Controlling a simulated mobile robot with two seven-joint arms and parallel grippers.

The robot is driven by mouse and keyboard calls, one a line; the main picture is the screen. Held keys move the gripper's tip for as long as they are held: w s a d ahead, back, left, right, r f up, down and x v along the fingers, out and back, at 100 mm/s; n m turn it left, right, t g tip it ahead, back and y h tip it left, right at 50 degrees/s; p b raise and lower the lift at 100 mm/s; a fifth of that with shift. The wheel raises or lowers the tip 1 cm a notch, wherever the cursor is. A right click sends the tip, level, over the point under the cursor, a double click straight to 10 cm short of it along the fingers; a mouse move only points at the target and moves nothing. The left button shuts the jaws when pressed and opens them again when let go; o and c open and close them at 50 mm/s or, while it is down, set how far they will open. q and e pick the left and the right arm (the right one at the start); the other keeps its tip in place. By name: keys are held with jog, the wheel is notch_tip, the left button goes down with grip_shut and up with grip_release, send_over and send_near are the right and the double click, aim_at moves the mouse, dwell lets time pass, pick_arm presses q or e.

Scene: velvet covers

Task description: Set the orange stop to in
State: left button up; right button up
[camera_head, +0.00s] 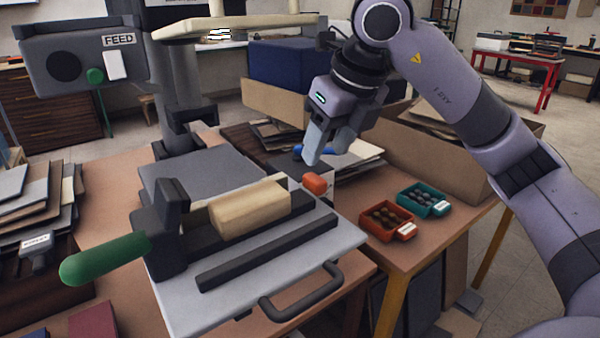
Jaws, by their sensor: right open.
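The orange stop (315,184) is a small rounded orange knob at the right end of the press bed, beside a dark grey block. I cannot tell whether a finger touches the orange stop. My left gripper is not in view.
A green-handled lever (105,258) and a wooden block (249,208) are on the grey plate (330,240). Red (384,222) and teal (424,200) trays stand right. A cardboard box (440,145) is behind my right arm. A FEED box (85,60) hangs upper left.

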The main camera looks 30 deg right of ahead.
aim_at(316, 177)
jog(key=shift+b+x, duration=0.5)
jog(key=shift+x, duration=2.95)
jog(key=shift+d, duration=0.1)
grip_shut()
